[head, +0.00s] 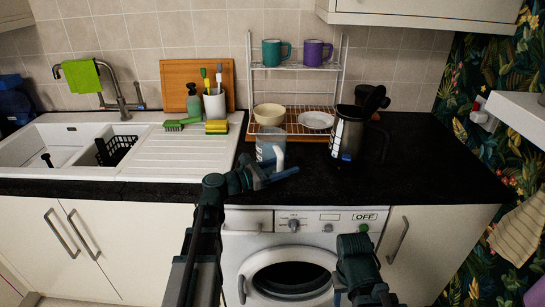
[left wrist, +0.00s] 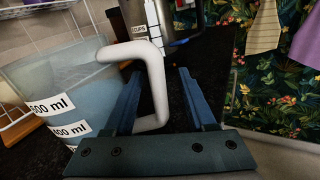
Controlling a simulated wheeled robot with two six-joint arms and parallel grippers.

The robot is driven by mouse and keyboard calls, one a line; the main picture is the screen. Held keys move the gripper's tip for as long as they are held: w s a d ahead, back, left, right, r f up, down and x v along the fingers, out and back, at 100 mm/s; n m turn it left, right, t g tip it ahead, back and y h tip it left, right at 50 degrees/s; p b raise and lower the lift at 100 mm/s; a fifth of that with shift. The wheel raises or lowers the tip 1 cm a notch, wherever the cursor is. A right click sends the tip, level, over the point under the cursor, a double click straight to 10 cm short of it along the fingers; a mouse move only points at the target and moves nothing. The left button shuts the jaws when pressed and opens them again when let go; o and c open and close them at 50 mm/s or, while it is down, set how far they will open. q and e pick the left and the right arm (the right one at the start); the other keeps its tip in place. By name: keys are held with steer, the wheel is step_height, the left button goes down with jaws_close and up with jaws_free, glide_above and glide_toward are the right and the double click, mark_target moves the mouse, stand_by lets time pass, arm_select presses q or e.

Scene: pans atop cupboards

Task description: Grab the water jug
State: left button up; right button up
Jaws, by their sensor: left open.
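The water jug (head: 267,148) is a clear, bluish measuring jug with a white handle, upright on the black worktop. In the left wrist view the jug (left wrist: 45,85) is at the left, with 500 ml and 400 ml labels. Its white handle (left wrist: 158,75) lies between the fingers of my left gripper (left wrist: 162,80), with space to the right finger. In the head view my left gripper (head: 277,176) is open in front of the jug. My right gripper (head: 350,285) is low, before the washing machine; its jaws are unclear.
A wire rack (head: 340,75) with mugs, a bowl and a plate stands behind. The sink (head: 60,145) is at left. The worktop (head: 440,165) is clear at right.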

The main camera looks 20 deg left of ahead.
arm_select(q)
steer(key=shift+x, duration=0.8)
steer(key=shift+a, duration=0.1)
steer(key=shift+c, duration=0.2)
jaws_close()
stand_by(0.6)
